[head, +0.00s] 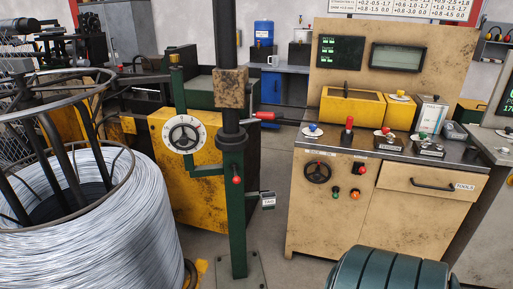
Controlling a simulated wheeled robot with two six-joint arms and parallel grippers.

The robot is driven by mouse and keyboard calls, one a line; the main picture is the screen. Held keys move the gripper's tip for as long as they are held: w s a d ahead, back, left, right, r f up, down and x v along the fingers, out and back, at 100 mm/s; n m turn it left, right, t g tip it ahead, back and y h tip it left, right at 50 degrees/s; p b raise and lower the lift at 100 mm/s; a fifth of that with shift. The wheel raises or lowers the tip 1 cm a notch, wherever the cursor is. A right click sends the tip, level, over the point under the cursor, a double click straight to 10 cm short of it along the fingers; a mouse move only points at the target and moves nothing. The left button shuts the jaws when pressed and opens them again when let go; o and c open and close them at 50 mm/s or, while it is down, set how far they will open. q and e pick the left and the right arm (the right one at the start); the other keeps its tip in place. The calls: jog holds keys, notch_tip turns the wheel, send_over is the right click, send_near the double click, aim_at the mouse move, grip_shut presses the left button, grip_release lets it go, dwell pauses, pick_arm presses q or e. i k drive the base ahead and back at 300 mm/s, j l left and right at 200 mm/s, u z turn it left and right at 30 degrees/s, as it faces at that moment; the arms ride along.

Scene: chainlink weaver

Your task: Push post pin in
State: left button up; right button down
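A green post (238,230) stands upright on a floor plate, with a black column (229,40) rising from its top. A small red knob (237,180) sits on the front of the post; it looks like the head of a pin, but I cannot tell how deep it sits. A red-ended handle (265,115) sticks out to the right near the post's top. A white dial with a black handwheel (184,134) is on an arm left of the post. Neither of my grippers is in view.
A large wire coil (95,225) stands close on the left. A beige control cabinet (330,215) with knobs and a drawer stands on the right. A dark green ribbed cylinder (390,272) is at the bottom right. Grey floor shows between post and cabinet.

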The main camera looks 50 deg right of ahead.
aim_at(236, 178)
jog(key=z, duration=1.55)
